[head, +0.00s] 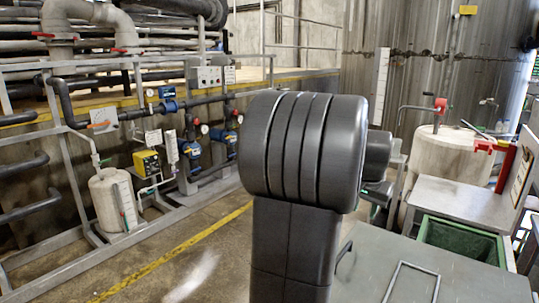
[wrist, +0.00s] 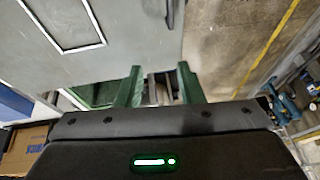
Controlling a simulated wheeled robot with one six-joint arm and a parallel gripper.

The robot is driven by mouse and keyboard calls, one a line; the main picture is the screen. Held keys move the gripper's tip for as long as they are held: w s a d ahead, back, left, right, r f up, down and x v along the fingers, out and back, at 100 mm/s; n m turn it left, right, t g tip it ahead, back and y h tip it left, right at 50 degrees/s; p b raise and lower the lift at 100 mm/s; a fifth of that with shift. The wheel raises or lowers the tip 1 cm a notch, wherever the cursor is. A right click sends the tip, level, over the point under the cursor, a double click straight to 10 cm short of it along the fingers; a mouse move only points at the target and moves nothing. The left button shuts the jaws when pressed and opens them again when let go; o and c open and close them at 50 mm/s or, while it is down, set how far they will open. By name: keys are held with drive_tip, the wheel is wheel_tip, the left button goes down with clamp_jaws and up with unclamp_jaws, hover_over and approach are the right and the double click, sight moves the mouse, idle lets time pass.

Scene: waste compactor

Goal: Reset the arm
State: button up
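My gripper (wrist: 160,70) shows in the wrist view as two green fingers standing apart above a dark body with a lit green light. Grey and brown shapes show between the fingers, but they look like background; nothing appears to be gripped. In the head view my dark, ribbed arm link fills the middle and hides what is behind it. My gripper is not visible there.
A grey flat top (head: 430,275) with a rectangular handle is at the lower right; it also shows in the wrist view (wrist: 120,40). A green bin (head: 460,240) sits beyond it. Pipework and a pale tank (head: 112,200) stand left. Floor with a yellow line (head: 170,255) is open.

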drive_tip(key=shift+v, duration=1.65)
